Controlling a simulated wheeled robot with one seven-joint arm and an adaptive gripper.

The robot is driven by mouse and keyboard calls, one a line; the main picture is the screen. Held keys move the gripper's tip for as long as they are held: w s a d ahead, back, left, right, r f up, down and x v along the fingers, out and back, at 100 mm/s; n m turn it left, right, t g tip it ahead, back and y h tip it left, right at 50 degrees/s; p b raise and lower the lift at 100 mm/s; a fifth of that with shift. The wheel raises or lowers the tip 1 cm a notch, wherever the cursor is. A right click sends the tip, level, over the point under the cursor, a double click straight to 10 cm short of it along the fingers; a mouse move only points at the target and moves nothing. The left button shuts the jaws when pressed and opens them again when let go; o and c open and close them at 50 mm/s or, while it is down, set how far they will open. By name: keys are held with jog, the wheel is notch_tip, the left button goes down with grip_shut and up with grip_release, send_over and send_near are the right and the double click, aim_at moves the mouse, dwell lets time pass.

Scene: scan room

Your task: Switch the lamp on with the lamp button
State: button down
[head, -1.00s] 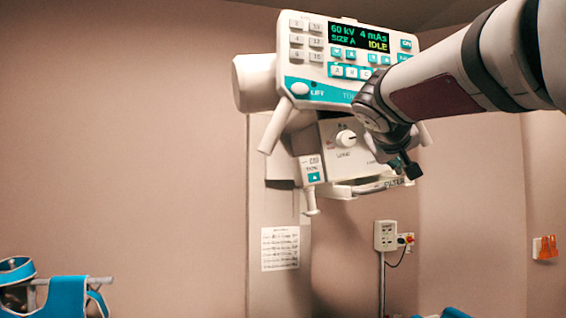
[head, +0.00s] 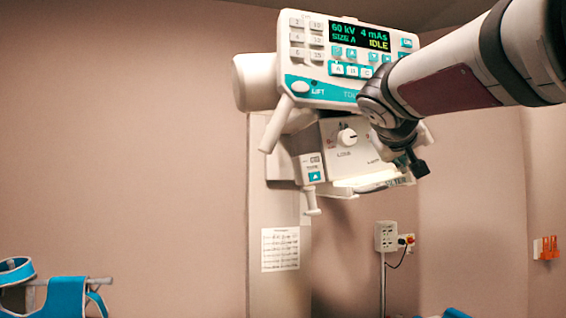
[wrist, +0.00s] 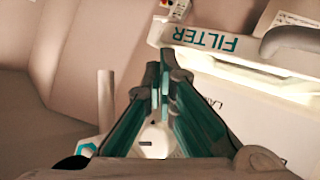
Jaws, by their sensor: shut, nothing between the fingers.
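The collimator box (head: 340,158) hangs under the control panel in the head view, with a round knob above the word LONG. A label that seems to read LAMP sits at its right side, partly behind my wrist. I cannot make out the lamp button itself; my wrist or fingers may cover it. My gripper (wrist: 160,78) is shut and empty in the wrist view, its teal fingers together in front of the box. Part of a label starting LA (wrist: 208,102) shows right of the fingers. I cannot tell whether the fingertips touch anything.
The control panel (head: 318,88) reads 60 kV, 4 mAs, IDLE. The filter tray (head: 365,184) juts out below the box; its FILTER lettering shows in the wrist view (wrist: 205,40). A tape unit (head: 311,170) with a handle hangs at the left. The wall left of the column is clear.

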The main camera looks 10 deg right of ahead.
jog(key=shift+s, duration=0.1)
jog(key=shift+s+d, duration=0.1)
jog(key=shift+s, duration=2.4)
jog(key=s+a+f+n+g+y, duration=0.1)
jog(key=s+a+f+g+y, duration=0.1)
jog(key=s+a+f, duration=0.4)
jog(key=s+a+f+n+g+y, duration=0.1)
jog(key=s+a+f+y, duration=0.3)
jog(key=f, duration=1.3)
jog(key=s+a+f+g+y, duration=0.3)
jog(key=s+a+f, duration=0.6)
jog(key=s+f, duration=0.2)
jog(key=shift+a+f+n+y, duration=0.15)
jog(key=shift+f+n+y, duration=0.2)
jog(key=shift+f, duration=0.3)
jog(key=shift+s, duration=0.1)
